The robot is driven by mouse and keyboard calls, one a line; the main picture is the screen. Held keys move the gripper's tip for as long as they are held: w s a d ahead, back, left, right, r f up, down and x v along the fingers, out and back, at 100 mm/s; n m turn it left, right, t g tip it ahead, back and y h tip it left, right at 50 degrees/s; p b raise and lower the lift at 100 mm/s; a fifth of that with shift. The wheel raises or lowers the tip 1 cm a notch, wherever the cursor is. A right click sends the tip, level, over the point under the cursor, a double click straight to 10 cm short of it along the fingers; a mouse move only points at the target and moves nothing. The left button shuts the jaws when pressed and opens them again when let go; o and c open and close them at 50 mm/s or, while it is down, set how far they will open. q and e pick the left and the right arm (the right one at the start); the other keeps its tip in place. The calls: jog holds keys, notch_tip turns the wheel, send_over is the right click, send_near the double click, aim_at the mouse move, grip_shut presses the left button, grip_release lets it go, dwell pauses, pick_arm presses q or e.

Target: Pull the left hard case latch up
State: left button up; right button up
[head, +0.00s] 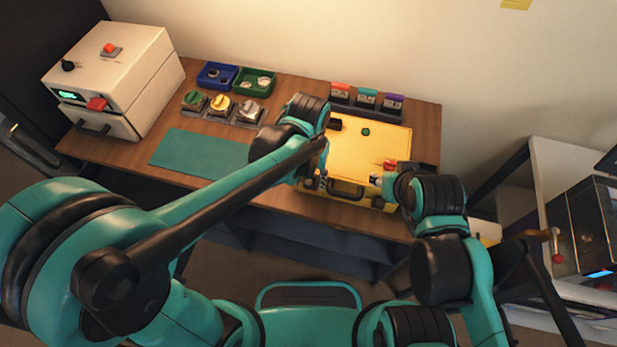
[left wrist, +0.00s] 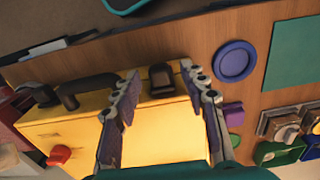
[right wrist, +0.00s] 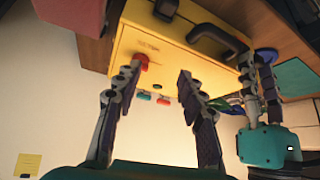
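The yellow hard case (head: 375,150) lies on the wooden bench with its black handle (head: 346,190) on the near side. In the left wrist view a black latch (left wrist: 162,79) sits on the case edge beside the handle (left wrist: 78,90). My left gripper (left wrist: 165,95) is open, its fingers on either side of that latch, with no clear contact. In the head view the left latch is hidden behind the left gripper (head: 314,182). My right gripper (right wrist: 158,82) is open and empty over the case; the other black latch (right wrist: 166,9) shows at the top.
A red part (right wrist: 141,61) shows by the right gripper. A teal mat (head: 200,152) lies left of the case. Blue (head: 216,75) and green (head: 254,81) bins and a rack of small boxes (head: 366,103) stand behind. A white machine (head: 125,70) stands far left.

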aim_at(308, 182)
pick_arm(q)
jog(key=shift+r, duration=0.1)
notch_tip(308, 182, up, 12)
dwell(0.4)
dwell(0.4)
jog(key=s+a+f+n+t, duration=0.1)
jog(key=s+a+f+t, duration=0.1)
jog(key=a, duration=0.7)
jog(key=s+a+f+n+t, duration=0.2)
jog(key=a+t, duration=0.3)
jog(key=a, duration=0.3)
jog(key=shift+s+a+f+b, duration=0.15)
jog(key=shift+a+f+b, duration=0.2)
jog(key=shift+f, duration=0.1)
